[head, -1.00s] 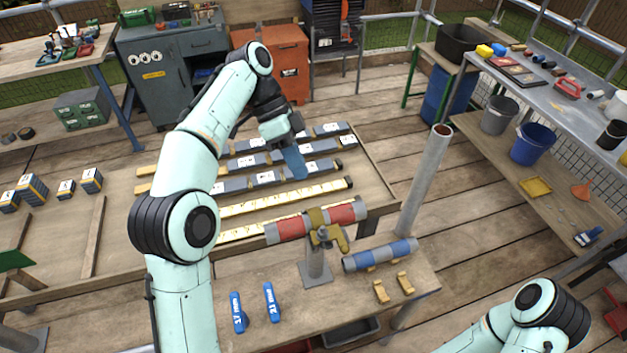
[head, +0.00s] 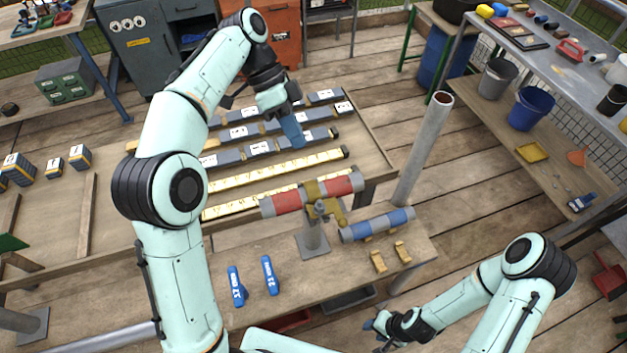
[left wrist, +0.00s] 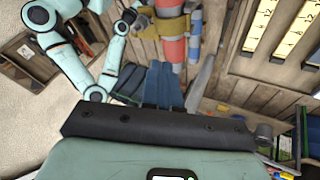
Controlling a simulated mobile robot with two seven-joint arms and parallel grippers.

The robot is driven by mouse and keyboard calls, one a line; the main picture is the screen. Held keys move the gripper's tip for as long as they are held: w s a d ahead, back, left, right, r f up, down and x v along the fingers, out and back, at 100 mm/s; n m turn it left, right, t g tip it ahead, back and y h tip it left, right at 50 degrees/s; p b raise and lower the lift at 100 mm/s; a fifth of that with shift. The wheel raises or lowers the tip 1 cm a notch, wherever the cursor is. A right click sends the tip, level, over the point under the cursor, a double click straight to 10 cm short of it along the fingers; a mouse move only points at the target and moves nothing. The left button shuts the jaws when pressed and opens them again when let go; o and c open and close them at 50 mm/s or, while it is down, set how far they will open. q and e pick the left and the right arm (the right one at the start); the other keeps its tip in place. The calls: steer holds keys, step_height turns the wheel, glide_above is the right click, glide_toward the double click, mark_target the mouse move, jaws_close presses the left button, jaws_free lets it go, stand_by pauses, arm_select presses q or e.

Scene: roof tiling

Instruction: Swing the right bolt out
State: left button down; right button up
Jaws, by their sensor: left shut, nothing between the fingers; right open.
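A red tube with grey bands (head: 287,202) lies across a post on the wooden bench, with a brass-coloured clamp (head: 314,193) around its middle. A brass part juts from the clamp's right side; I cannot make out the right bolt itself. The clamp also shows at the top of the left wrist view (left wrist: 171,26). My left gripper (head: 293,132) is shut and empty, its blue fingers above the dark tile rows behind the tube. They show in the left wrist view (left wrist: 163,85). My right gripper (head: 374,324) is open, low in front of the bench, apart from the clamp.
A blue tube (head: 377,225) rests right of the post, with two small yellow blocks (head: 390,257) in front. Two blue labelled pieces (head: 253,280) lie at the bench's front left. A grey upright pole (head: 424,148) stands at the right. Tile rows (head: 262,148) lie behind.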

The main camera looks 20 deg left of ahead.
mark_target(319, 211)
arm_select(q)
steer(key=b+x, duration=0.1)
steer(key=x, duration=0.7)
steer(key=shift+s+d+f, duration=0.1)
steer(key=shift+f, duration=0.15)
steer(key=s, duration=0.2)
steer(key=s+d, duration=0.1)
steer(key=shift+s+d+b, duration=0.15)
steer(key=shift+s+b, duration=0.2)
steer(key=shift+w, duration=0.15)
arm_select(e)
steer(key=s+f, duration=0.2)
steer(key=shift+s+f, duration=0.15)
steer(key=shift+s, duration=0.2)
